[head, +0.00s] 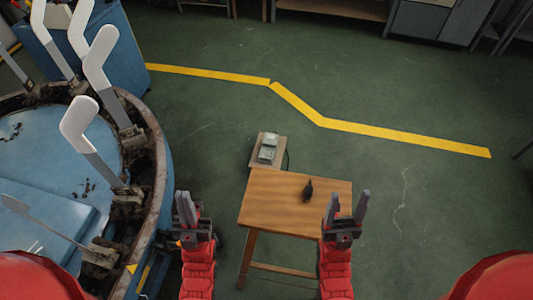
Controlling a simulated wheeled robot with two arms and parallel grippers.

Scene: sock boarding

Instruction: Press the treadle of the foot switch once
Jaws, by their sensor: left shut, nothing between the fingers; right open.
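A small grey-green device that looks like the foot switch (267,148) sits on a pale board (281,158) just beyond the far left edge of a small wooden table. Its treadle is too small to make out clearly. My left gripper (187,206) is shut and empty, left of the wooden table and nearer to me than the foot switch. My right gripper (348,207) is open and empty over the right edge of the table. Neither gripper touches the foot switch.
The wooden table (270,205) carries a small dark object (308,190). A large round blue machine (45,150) with pale foot-shaped boards (80,122) fills the left. Green floor with a yellow line (400,137) is open on the right. Cabinets (432,20) stand at the back.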

